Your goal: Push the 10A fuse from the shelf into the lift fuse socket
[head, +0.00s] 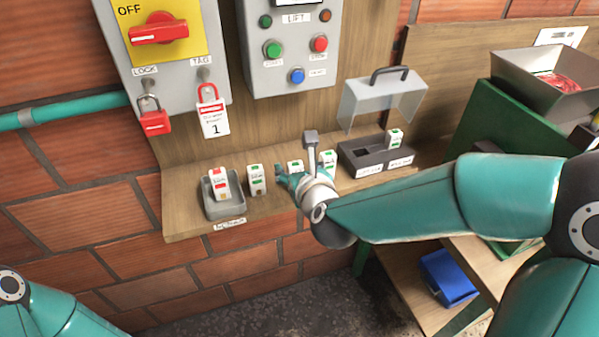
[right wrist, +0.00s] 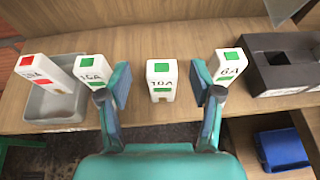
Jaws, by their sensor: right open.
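The 10A fuse (right wrist: 161,82), white with green marks, stands upright on the wooden shelf (head: 195,222). It shows partly behind my right gripper (head: 288,180) in the head view (head: 295,166). In the right wrist view my right gripper (right wrist: 160,97) is open, one finger on each side of the 10A fuse, with visible gaps to both fingers. The dark fuse socket block (head: 350,167) is on the shelf to the right. Its left opening looks empty, and a green-marked fuse (head: 394,138) stands in its right part. My left gripper is out of view.
A 16A fuse (right wrist: 92,72) and a 6A fuse (right wrist: 229,67) stand close outside the fingers. A red-marked fuse (head: 219,184) leans in a grey tray (head: 212,211) at left. A clear cover with a handle (head: 385,98) stands raised behind the socket. A control box (head: 285,80) hangs above.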

